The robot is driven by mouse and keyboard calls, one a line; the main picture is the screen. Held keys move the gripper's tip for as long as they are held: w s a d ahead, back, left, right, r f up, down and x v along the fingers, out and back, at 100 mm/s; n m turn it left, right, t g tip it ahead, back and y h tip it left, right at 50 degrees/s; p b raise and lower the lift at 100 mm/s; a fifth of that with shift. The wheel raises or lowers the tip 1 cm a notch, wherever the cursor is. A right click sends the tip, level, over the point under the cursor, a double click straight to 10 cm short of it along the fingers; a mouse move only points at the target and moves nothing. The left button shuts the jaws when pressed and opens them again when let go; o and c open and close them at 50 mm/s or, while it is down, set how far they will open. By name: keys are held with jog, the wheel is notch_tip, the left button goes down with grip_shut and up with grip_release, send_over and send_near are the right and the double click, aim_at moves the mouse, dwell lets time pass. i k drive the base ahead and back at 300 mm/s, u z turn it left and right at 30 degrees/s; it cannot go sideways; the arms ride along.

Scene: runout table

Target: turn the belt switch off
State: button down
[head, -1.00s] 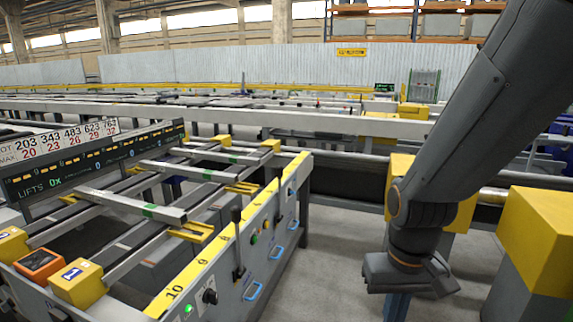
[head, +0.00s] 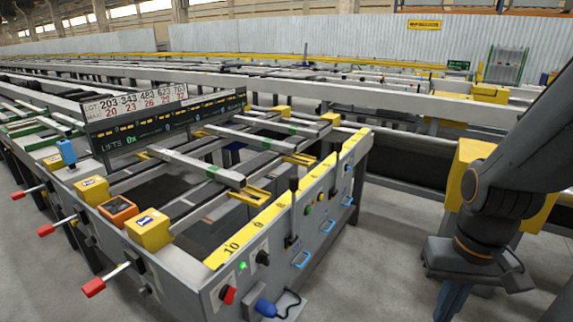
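The runout table's side panel (head: 318,232) carries several controls. A black rotary knob (head: 262,258) sits near its front corner, beside a lit green lamp (head: 242,266). A red knob (head: 228,295) is lower at the corner. A black upright lever (head: 293,212) stands further along, with small green and yellow buttons beyond it. I cannot read the labels, so I cannot tell which control is the belt switch. My gripper (head: 450,302) hangs at the lower right, pointing down, well apart from the panel. Its fingers are partly cut off by the frame, and their opening is unclear.
Red-handled levers (head: 94,287) stick out from the table's front end. Yellow blocks (head: 149,229) and an orange box (head: 118,209) sit on top. Grey floor is clear between panel and gripper.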

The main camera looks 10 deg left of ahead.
aim_at(227, 295)
jog(key=k, duration=0.5)
jog(key=u, duration=0.85)
jog(key=i, duration=0.4)
jog(key=u, duration=1.75)
jog(key=k, duration=1)
jog(key=z, duration=0.85)
